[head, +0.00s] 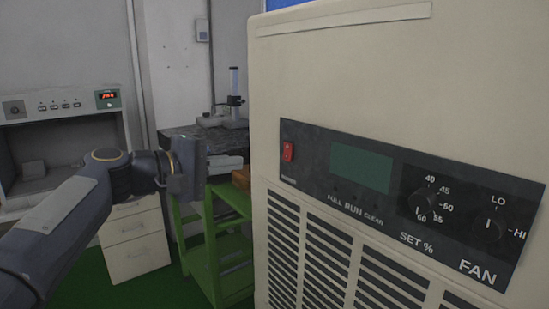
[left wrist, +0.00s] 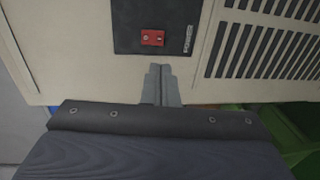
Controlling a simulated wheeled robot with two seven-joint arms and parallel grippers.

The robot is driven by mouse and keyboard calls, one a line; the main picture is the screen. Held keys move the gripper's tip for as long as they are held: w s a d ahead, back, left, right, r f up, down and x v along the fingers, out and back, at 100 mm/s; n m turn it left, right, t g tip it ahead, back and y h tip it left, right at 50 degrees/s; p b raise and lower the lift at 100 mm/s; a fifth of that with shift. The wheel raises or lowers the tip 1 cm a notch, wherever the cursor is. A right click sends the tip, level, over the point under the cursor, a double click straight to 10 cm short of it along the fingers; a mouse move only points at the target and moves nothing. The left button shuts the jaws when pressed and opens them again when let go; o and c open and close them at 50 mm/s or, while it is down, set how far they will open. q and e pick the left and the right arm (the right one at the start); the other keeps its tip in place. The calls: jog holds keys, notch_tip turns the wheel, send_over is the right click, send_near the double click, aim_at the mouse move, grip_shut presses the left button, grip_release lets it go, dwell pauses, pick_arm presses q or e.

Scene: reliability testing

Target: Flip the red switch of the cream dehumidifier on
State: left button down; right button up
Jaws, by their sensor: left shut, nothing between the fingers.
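The cream dehumidifier (head: 380,70) fills the right half of the head view. Its black panel (head: 330,133) carries the red switch (head: 288,151) at the left end. My left gripper (head: 196,165) is left of the panel in the head view, apart from the switch; its fingers are hard to make out there. In the left wrist view the red switch (left wrist: 152,38) lies on the dark panel, just beyond the tips of my left gripper (left wrist: 160,68). The fingers are together and empty. My right gripper does not show.
The panel also has a green display (head: 362,167) and two dark knobs. Vent slots (head: 320,255) run below. A green stand (head: 215,240) and a white drawer unit (head: 135,235) stand behind my left arm. Space in front of the panel looks clear.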

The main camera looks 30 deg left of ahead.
aim_at(286, 158)
pick_arm(q)
jog(key=p+x, duration=0.2)
jog(key=x, duration=0.9)
jog(key=shift+w+f+t+b, duration=0.1)
jog(key=shift+w+t+b, duration=0.15)
jog(key=shift+b, duration=0.9)
jog(key=shift+d, duration=0.1)
jog(key=shift+f, duration=0.1)
